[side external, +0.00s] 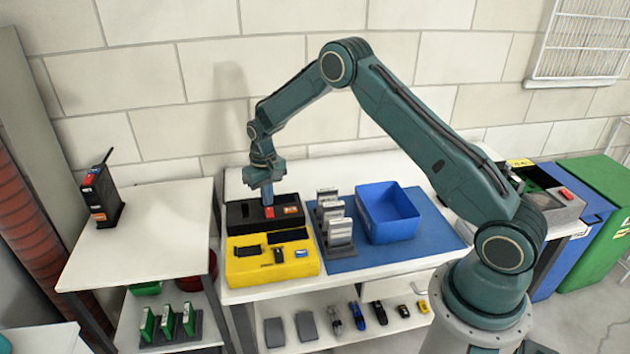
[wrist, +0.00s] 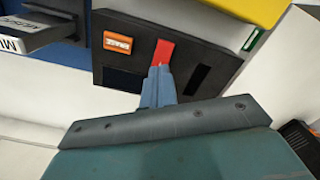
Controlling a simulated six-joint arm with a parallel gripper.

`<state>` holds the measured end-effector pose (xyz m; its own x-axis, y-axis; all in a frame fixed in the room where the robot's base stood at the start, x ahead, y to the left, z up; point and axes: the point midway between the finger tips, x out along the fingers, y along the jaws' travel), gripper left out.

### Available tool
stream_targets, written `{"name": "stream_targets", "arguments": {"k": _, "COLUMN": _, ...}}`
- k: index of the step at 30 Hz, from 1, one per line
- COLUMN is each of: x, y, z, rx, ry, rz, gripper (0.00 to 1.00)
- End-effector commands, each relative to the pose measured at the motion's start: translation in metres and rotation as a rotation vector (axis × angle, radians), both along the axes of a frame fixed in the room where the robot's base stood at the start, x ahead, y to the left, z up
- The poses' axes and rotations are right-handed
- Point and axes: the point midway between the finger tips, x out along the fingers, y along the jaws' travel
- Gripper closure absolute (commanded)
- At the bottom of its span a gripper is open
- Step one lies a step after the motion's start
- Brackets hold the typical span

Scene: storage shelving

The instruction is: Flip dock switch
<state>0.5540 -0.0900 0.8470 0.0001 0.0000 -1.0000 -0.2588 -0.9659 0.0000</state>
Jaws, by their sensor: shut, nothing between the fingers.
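The black dock (side external: 240,215) stands on the white table behind a yellow box. It has a red switch (side external: 269,212) and an orange panel (side external: 290,210) on top. In the wrist view the dock (wrist: 200,50) shows the red switch (wrist: 165,50) upright in its dark slot, with the orange panel (wrist: 117,41) beside it. My gripper (side external: 267,203) points down over the dock, its fingers closed and empty. In the wrist view its fingertips (wrist: 159,70) are right at the red switch and cover its near end. I cannot tell whether they touch it.
The yellow box (side external: 272,270) with dark slots sits directly in front of the dock. Grey upright cartridges (side external: 340,232) and a blue bin (side external: 388,214) stand on a blue mat (side external: 350,262) to the right. A radio (side external: 101,198) stands on the left table. Small items lie on the lower shelf.

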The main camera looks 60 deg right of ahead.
Motion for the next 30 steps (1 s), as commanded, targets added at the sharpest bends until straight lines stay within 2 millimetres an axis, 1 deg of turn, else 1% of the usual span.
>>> {"name": "stream_targets", "arguments": {"k": 30, "x": 0.0002, "y": -0.0001, "z": -0.0081, "rx": 0.000, "ry": 0.000, "rz": 0.000, "gripper": 1.00}}
